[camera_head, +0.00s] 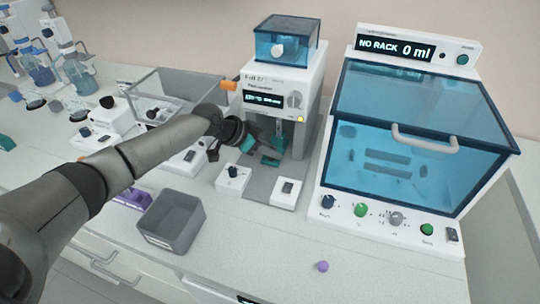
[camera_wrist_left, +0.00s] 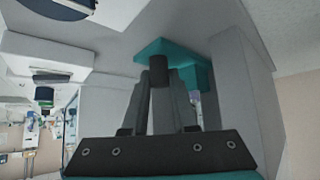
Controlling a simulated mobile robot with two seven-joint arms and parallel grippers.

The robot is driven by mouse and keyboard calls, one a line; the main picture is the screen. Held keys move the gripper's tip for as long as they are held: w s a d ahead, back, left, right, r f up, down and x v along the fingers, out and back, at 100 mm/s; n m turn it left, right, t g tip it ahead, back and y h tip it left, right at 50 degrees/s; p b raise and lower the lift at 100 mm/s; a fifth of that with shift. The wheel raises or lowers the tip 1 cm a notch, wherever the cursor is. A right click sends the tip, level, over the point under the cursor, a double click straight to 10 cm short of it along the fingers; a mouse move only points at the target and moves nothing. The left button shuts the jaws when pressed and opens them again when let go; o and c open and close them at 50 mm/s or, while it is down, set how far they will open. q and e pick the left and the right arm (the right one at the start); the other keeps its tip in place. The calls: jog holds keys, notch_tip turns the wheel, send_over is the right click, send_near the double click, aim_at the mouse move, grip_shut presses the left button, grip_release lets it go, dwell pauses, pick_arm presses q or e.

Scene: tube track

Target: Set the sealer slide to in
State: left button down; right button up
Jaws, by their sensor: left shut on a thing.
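The sealer is the white machine (camera_head: 283,82) with a small dark display, a grey dial and a blue-tinted box on top. Teal parts (camera_head: 270,160) show low at its front bay; I take them to be the slide. My left gripper (camera_head: 248,141) reaches to them from the left, and its arm hides part of the bay. In the left wrist view, the left gripper (camera_wrist_left: 160,78) is shut on a short dark knob under a teal block (camera_wrist_left: 180,52), beside a grey post. How far the slide sits in cannot be told. My right gripper is not in view.
A blue-windowed cabinet (camera_head: 420,125) reading "NO RACK 0 ml" stands at right. A grey open bin (camera_head: 171,221) and purple rack (camera_head: 133,198) are in front. Small switch boxes (camera_head: 284,194) sit before the sealer. A purple cap (camera_head: 322,266) lies on the open front counter.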

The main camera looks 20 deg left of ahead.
pick_arm(q)
jog(key=shift+a, duration=0.1)
jog(key=c, duration=1.1)
grip_release()
jog(key=shift+o, duration=0.6)
jog(key=shift+w+f, duration=0.1)
jog(key=shift+w, duration=0.15)
jog(key=shift+s, duration=0.1)
jog(key=p+v, duration=0.1)
jog(key=v, duration=1.4)
